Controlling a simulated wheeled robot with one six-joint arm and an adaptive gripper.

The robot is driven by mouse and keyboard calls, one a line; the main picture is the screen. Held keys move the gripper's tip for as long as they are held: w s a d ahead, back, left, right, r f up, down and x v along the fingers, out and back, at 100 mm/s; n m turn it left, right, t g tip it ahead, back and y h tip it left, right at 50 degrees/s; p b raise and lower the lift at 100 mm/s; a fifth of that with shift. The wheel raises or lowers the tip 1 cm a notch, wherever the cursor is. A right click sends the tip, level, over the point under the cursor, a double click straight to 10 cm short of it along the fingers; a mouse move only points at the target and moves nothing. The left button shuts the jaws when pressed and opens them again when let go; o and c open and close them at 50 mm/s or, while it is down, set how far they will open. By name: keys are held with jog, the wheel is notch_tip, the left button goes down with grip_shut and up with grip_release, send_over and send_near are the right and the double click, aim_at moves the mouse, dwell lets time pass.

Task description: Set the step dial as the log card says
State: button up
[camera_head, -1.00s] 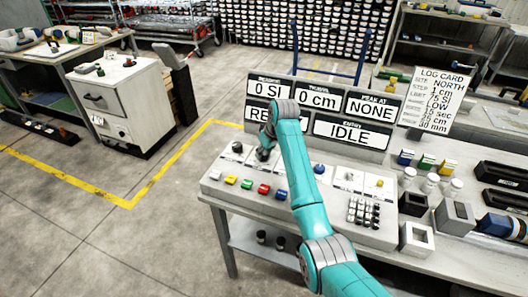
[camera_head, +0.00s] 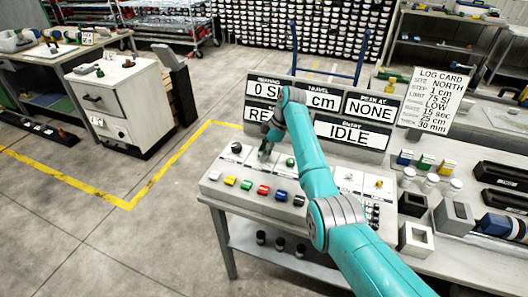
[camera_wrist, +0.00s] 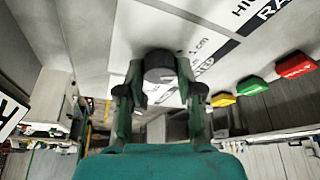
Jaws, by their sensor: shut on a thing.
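The log card (camera_head: 436,100) stands upright at the back right of the bench and reads SITE NORTH, STEP 1 cm, among other lines. My gripper (camera_head: 264,154) is at the second knob from the left on the console. In the wrist view my gripper (camera_wrist: 160,88) is shut on a dark round dial (camera_wrist: 160,68), one finger on each side. Printed marks beside it include a "cm" label, partly covered. The pointer's setting cannot be made out. The display board (camera_head: 350,132) reads IDLE and NONE; my arm covers part of it.
Another dark knob (camera_head: 237,147) is to the left, and a green knob (camera_head: 290,161) to the right. Coloured buttons (camera_head: 247,184) line the console front. Vials, small blocks and black trays (camera_head: 505,174) fill the bench's right side. Open floor is at left.

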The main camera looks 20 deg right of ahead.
jog(key=shift+n+g, duration=0.7)
jog(key=shift+n, duration=1.2)
jog(key=o, duration=1.2)
jog(key=shift+c, duration=0.2)
jog(key=shift+w, duration=0.1)
jog(key=v, duration=1.2)
